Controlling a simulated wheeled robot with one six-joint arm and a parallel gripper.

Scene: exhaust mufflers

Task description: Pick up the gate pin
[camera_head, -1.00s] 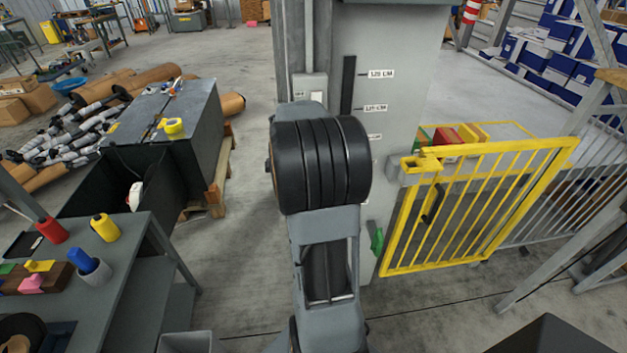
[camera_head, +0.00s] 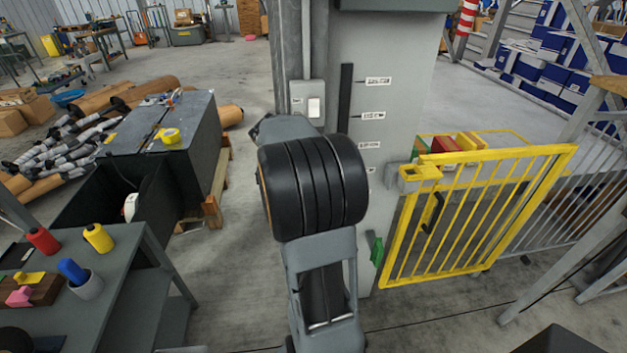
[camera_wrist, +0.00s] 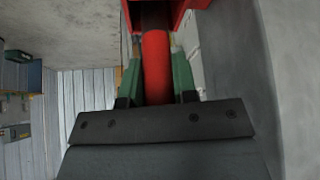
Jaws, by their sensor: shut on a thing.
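In the wrist view, a red round bar (camera_wrist: 157,65), which looks like the gate pin, stands between the two green fingers of my gripper (camera_wrist: 157,78). The fingers are shut on it, one on each side. Its upper end meets a wider red part (camera_wrist: 172,14) at the top edge; whether they are one piece I cannot tell. The yellow barred gate (camera_head: 478,217) stands right of the grey column (camera_head: 385,100) in the head view, with a yellow block (camera_head: 419,173) at its upper left corner.
A grey bench (camera_head: 135,262) with spools stands at the left, and a dark open-fronted box (camera_head: 165,150) on a pallet behind it. A green part (camera_head: 376,249) sits low at the column's edge. Grey railing (camera_head: 570,205) lies right of the gate. Floor between box and column is clear.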

